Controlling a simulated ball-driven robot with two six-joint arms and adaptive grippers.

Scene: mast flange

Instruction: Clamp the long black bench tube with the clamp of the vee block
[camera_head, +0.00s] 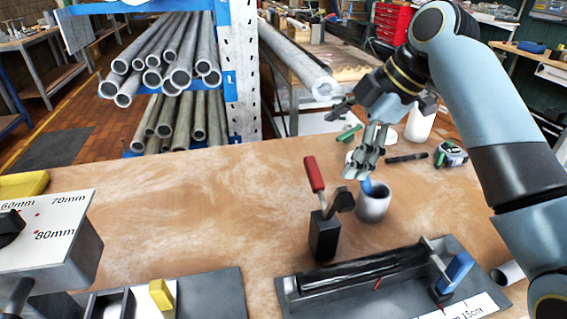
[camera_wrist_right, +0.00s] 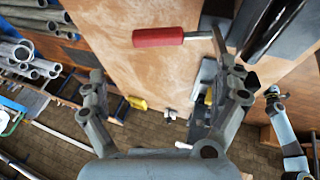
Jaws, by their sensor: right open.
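The long black bench tube (camera_head: 365,267) lies lengthwise along a dark grey base plate (camera_head: 292,295) at the front right. The clamp's red handle (camera_head: 314,174) stands up, leaning slightly, on a dark block (camera_head: 323,237) behind the tube's left end. In the right wrist view the red handle (camera_wrist_right: 158,37) lies beyond the fingers, and part of the black tube (camera_wrist_right: 272,28) shows at upper right. My right gripper (camera_head: 343,143) is open and empty, behind and above the handle, apart from it. My left gripper seems to show small in the right wrist view (camera_wrist_right: 273,94); its fingers are unclear.
A grey cup (camera_head: 374,204) with something blue in it stands right of the clamp. A blue-topped stop (camera_head: 455,272) is at the plate's right end. A grey box with size marks (camera_head: 60,245) stands at left. The table's left middle is clear.

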